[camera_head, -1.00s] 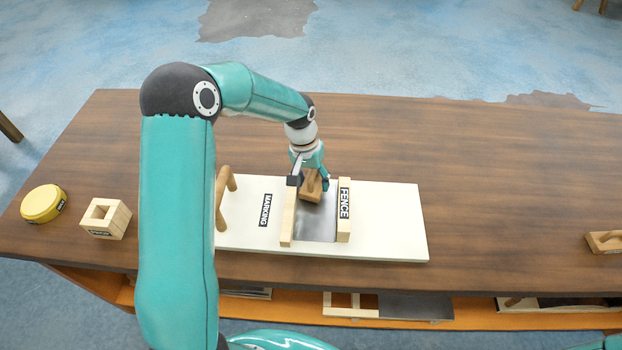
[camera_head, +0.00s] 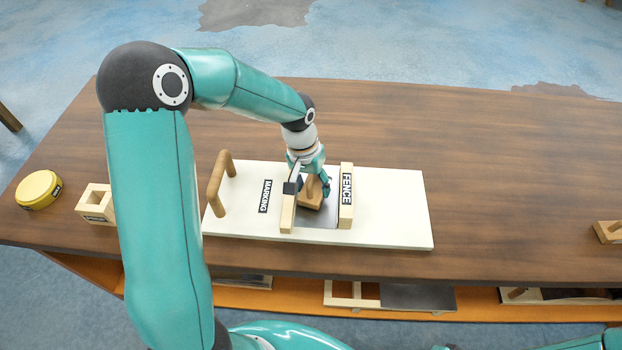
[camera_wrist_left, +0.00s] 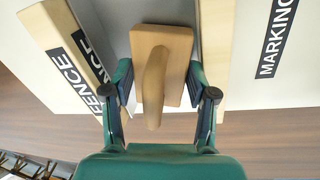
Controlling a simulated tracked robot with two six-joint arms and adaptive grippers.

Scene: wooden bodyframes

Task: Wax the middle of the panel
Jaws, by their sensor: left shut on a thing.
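My left gripper (camera_head: 313,178) is shut on a wooden block with an upright rounded handle (camera_head: 312,194). The block (camera_wrist_left: 176,50) and its handle also show between the fingers in the left wrist view. The block is over the grey panel (camera_head: 318,222), close to or on its surface; its underside is hidden. The panel lies between two pale wooden strips, one labelled FENCE (camera_head: 346,212), the other (camera_head: 288,216) on the side of the MARKING label. My right gripper is not in view.
The strips stand on a white board (camera_head: 390,215) with a wooden handle (camera_head: 218,178) at its left. A yellow tin (camera_head: 37,190) and a hollow wooden block (camera_head: 95,204) are on the table at left. Another wooden block (camera_head: 609,232) is at far right. The table behind the board is clear.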

